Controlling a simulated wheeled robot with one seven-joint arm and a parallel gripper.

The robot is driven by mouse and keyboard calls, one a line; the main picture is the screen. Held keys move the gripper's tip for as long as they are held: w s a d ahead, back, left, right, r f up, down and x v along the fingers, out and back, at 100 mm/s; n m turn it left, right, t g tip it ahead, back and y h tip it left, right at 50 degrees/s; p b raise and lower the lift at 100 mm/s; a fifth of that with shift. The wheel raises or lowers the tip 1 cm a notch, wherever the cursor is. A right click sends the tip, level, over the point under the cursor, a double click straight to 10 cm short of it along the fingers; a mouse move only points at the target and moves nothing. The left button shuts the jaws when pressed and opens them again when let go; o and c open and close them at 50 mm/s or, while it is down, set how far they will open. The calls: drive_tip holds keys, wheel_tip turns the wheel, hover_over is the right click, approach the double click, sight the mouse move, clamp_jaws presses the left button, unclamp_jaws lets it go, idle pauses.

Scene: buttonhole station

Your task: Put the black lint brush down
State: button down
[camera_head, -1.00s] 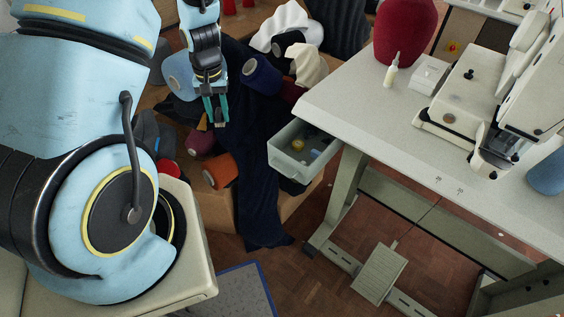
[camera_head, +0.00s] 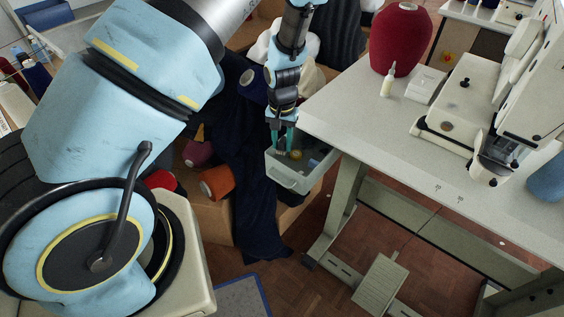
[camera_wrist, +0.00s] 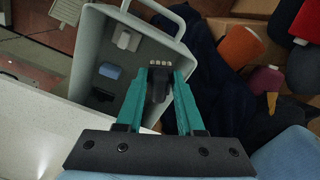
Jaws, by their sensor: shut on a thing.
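My gripper (camera_head: 283,144) points down over the left part of the open grey bin (camera_head: 291,180) at the table's left end. In the wrist view my gripper (camera_wrist: 165,78) is shut on the black lint brush (camera_wrist: 160,84), which sits between the teal fingertips with a pale, toothed-looking end showing. The bin shows there too (camera_wrist: 91,38), below and to the left of the brush. In the head view the fingers mostly hide the brush. I cannot tell whether it touches anything in the bin.
The bin holds a white item (camera_wrist: 126,39), a blue item (camera_wrist: 110,71) and other small things. The white worktable (camera_head: 350,120) edges the bin on the right. Thread cones, one orange (camera_head: 217,182), and dark cloth (camera_head: 255,215) lie to its left.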

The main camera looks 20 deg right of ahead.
wheel_tip(320, 180, down, 9)
drive_tip(key=shift+f+p, duration=0.1)
drive_tip(key=shift+p, duration=0.5)
drive_tip(key=shift+f, duration=0.2)
drive_tip(key=c, duration=0.8)
unclamp_jaws()
drive_tip(key=shift+r, duration=0.1)
drive_tip(key=shift+r, duration=0.1)
wheel_tip(320, 180, up, 12)
drive_tip(key=shift+r+b, duration=0.1)
drive_tip(key=shift+b, duration=0.85)
